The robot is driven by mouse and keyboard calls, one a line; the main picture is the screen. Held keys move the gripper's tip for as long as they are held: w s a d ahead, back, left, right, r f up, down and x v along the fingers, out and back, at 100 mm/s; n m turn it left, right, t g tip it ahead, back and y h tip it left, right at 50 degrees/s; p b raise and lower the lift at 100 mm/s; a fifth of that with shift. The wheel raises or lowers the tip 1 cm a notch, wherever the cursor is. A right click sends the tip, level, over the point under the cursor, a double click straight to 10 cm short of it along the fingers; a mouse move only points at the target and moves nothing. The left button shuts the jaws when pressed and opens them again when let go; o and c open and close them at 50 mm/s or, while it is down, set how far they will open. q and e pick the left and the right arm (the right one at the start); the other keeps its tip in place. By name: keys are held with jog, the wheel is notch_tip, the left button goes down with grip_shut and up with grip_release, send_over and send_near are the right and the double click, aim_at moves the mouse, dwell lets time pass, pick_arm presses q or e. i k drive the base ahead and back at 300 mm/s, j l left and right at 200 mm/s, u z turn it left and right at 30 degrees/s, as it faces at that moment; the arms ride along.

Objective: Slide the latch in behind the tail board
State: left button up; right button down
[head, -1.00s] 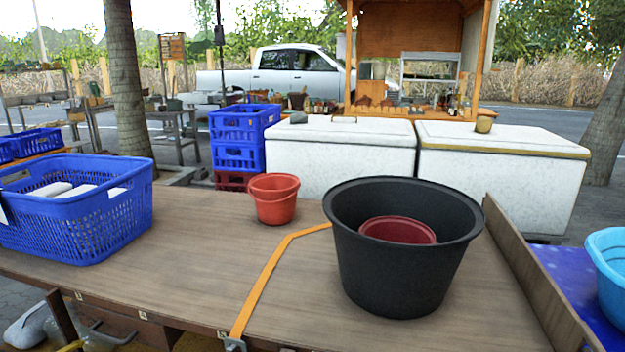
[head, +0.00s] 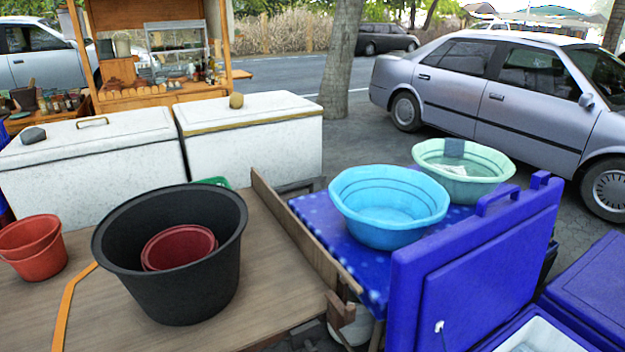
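The tail board (head: 297,222) is a long, thin wooden board standing on edge along the right side of the wooden cart bed (head: 270,300). At its near end, a small brown wooden piece (head: 338,308) sticks out at the bed's corner. It may be the latch, but I cannot tell for sure, nor how far it sits behind the board. Neither of my grippers is in view.
A large black tub (head: 118,240) with a red pot (head: 178,247) inside stands on the bed, beside red pots (head: 35,255) and an orange strap (head: 66,305). Right of the board are a blue-topped table with basins (head: 390,235) and a raised blue cooler lid (head: 470,270).

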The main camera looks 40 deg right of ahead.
aim_at(348, 314)
jog(key=z, duration=1.6)
jog(key=k+z, duration=0.1)
jog(key=z, duration=0.25)
jog(key=k+z, duration=0.15)
jog(key=z, duration=0.2)
jog(key=k+z, duration=0.15)
jog(key=z, duration=0.25)
